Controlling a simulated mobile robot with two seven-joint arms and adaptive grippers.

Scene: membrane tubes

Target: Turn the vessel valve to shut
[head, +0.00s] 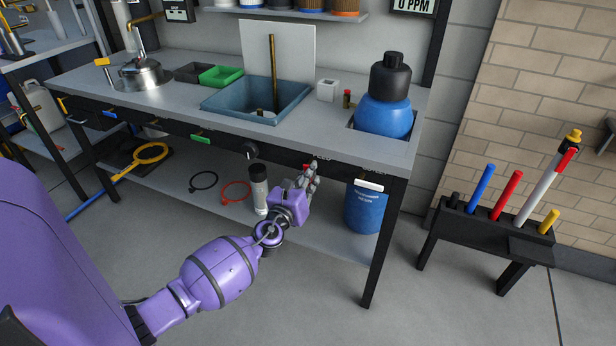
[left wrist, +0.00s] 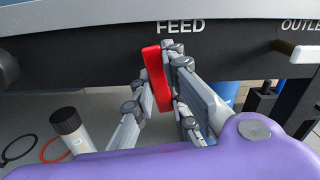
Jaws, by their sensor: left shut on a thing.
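A red valve handle (left wrist: 157,78) hangs below the word FEED on the bench's dark front rail in the left wrist view. It stands close to upright, with its top leaning slightly left. A bit of the red handle shows in the head view (head: 306,167). My left gripper (head: 312,178) is at the rail and shut on this handle; in the left wrist view the fingers (left wrist: 165,95) lie on both sides of it. The fingers hide part of the handle. A white handle (head: 369,185) sits to the right, by the word OUTLET in the left wrist view (left wrist: 307,53). My right gripper is not in view.
A blue drum (head: 363,212) and a black-capped cylinder (head: 259,190) stand on the lower shelf near my left arm. A bench leg (head: 384,245) stands to the right. A blue basin (head: 215,107) is set in the worktop. The floor in front is clear.

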